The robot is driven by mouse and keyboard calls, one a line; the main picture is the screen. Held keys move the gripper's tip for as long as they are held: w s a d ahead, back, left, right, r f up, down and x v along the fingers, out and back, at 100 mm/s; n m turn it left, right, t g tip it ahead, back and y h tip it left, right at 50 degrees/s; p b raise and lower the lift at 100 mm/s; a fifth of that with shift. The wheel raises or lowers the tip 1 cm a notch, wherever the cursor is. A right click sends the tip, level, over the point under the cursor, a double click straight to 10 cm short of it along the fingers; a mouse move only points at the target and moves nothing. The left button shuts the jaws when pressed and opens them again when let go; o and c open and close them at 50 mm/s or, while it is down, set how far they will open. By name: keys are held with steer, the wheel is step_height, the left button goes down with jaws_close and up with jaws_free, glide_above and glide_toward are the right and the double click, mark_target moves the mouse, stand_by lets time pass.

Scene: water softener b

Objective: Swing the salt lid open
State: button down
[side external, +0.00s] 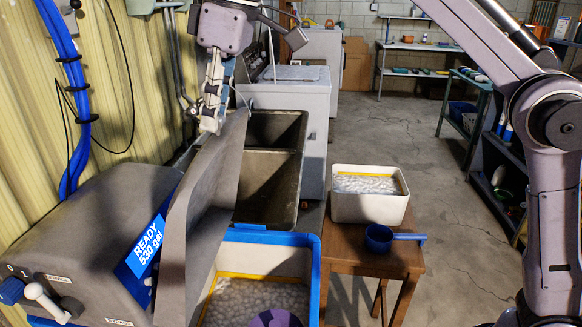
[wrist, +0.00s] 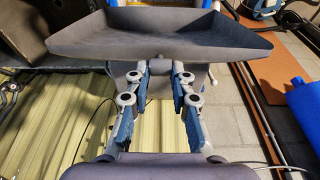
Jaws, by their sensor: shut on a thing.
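The grey salt lid (side external: 207,205) of the water softener stands steeply raised at the left of the side view. Under it the blue-rimmed salt tank (side external: 318,262) is uncovered, with white salt pellets (side external: 250,300) inside. My gripper (side external: 212,122) is at the lid's upper edge and shut on it. In the wrist view the lid (wrist: 160,40) spans the top of the picture as a shallow tray shape, and my gripper's fingertips (wrist: 161,66) meet its near edge. The exact grip contact is partly hidden by the fingers.
The softener's control housing (side external: 90,220) with a blue display reading "READY 530 gal" (side external: 146,245) stands left of the lid. Dark sink basins (side external: 270,175) are behind. A wooden stool (side external: 370,258) holds a white salt tub (side external: 369,208) and blue scoop (side external: 380,238). A purple item (side external: 275,319) is in the tank.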

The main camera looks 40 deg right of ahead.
steer(key=shift+w+a, duration=0.1)
steer(key=shift+a, duration=0.1)
steer(key=c, duration=1.2)
jaws_free()
steer(key=shift+o, duration=0.2)
steer(key=shift+d, duration=0.1)
steer(key=shift+w+v, duration=0.2)
steer(key=shift+v, duration=0.9)
steer(key=shift+s+d+r, duration=0.15)
steer(key=shift+s+r, duration=0.25)
steer(key=s+d, duration=0.8)
steer(key=shift+d, duration=0.2)
steer(key=shift+s, duration=0.15)
